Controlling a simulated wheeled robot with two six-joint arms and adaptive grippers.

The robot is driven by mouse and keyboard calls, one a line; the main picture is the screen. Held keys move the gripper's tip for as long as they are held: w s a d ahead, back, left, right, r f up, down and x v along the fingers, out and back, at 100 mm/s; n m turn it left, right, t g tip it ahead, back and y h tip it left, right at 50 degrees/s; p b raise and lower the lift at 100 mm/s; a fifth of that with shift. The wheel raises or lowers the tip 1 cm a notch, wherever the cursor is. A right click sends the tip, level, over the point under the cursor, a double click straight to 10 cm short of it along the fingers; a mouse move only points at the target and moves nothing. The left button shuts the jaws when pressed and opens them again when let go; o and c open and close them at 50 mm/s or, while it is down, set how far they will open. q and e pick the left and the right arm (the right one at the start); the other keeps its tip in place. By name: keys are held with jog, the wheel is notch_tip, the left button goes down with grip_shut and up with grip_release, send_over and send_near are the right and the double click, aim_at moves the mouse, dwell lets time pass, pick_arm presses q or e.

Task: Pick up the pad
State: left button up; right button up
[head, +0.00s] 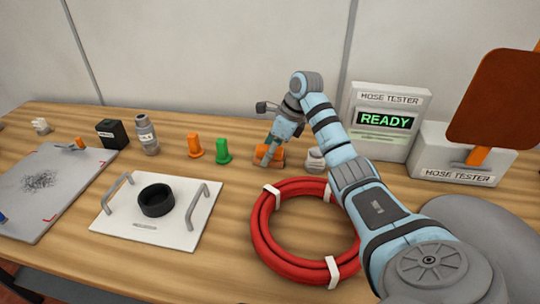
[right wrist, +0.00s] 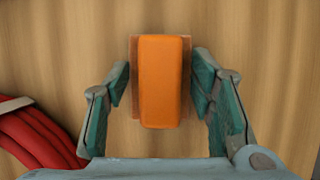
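The pad (right wrist: 163,82) looks like an orange block on a thin brown base, lying flat on the wooden table. In the head view the pad (head: 277,160) is partly hidden behind my right gripper (head: 268,156). In the right wrist view my right gripper (right wrist: 160,72) is open, with one green finger on each side of the pad. A narrow gap shows beside the pad on both sides, so I see no grip. How high the fingertips are above the table is hard to tell. My left gripper is out of view.
A red hose coil (head: 262,232) with white ties lies in front of the pad. A green plug (head: 223,151) and an orange plug (head: 195,148) stand to its left. The hose tester (head: 386,122) reading READY stands behind.

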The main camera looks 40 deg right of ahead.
jog(key=c, duration=0.6)
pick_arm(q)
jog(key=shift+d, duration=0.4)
pick_arm(e)
notch_tip(320, 180, up, 10)
jog(key=p, duration=0.4)
jog(key=shift+r, duration=0.15)
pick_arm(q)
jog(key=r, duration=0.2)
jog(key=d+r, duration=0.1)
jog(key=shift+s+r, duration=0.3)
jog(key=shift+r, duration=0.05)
pick_arm(e)
jog(key=o, duration=0.5)
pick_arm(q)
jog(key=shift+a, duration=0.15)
pick_arm(e)
jog(key=shift+c, duration=1.2)
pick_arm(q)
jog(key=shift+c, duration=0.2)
